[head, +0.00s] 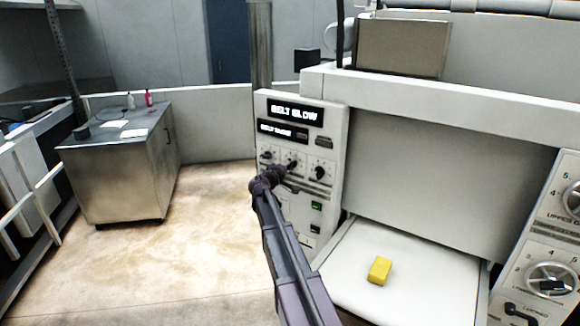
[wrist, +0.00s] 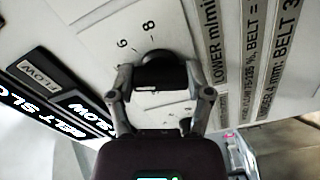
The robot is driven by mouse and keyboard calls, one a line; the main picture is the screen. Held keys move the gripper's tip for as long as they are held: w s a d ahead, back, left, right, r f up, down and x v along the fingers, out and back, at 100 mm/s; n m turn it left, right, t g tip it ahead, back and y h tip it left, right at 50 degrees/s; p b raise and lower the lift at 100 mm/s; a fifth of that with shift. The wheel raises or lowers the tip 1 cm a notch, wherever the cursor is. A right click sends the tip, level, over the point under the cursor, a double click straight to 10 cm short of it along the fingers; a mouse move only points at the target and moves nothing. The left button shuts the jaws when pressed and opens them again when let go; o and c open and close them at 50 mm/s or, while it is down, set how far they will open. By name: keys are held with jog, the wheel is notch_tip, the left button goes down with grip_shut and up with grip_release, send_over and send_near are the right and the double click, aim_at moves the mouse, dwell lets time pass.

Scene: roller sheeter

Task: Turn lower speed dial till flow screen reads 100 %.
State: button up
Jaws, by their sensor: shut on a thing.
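My gripper (head: 284,172) is at the dial row of the white control panel (head: 337,150). In the wrist view its two fingers (wrist: 160,90) are shut on opposite sides of a black dial (wrist: 158,64) with scale numbers 6 and 8 beside it. I cannot read a name for this dial. A FLOW label (wrist: 38,66) shows left of it. A small dark screen beside that label (wrist: 84,108) shows SLOW. The large top screen (head: 295,113) reads BELT SLOW. The smaller screen below (head: 283,131) begins with BELT; no percentage is readable.
A dial at the row's right (head: 320,171) stands near my gripper. A green-lit switch (head: 316,206) is lower on the panel. A yellow block (head: 379,270) lies on the white bed (head: 430,290) to the right. Open floor (head: 200,220) lies left, before a metal cabinet (head: 120,185).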

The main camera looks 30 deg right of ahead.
jog(key=shift+w, duration=0.1)
jog(key=o, duration=1.1)
jog(key=shift+o, duration=0.2)
jog(key=shift+a, duration=0.1)
jog(key=v, duration=1.1)
jog(key=shift+s+a, duration=0.25)
jog(key=shift+a, duration=0.05)
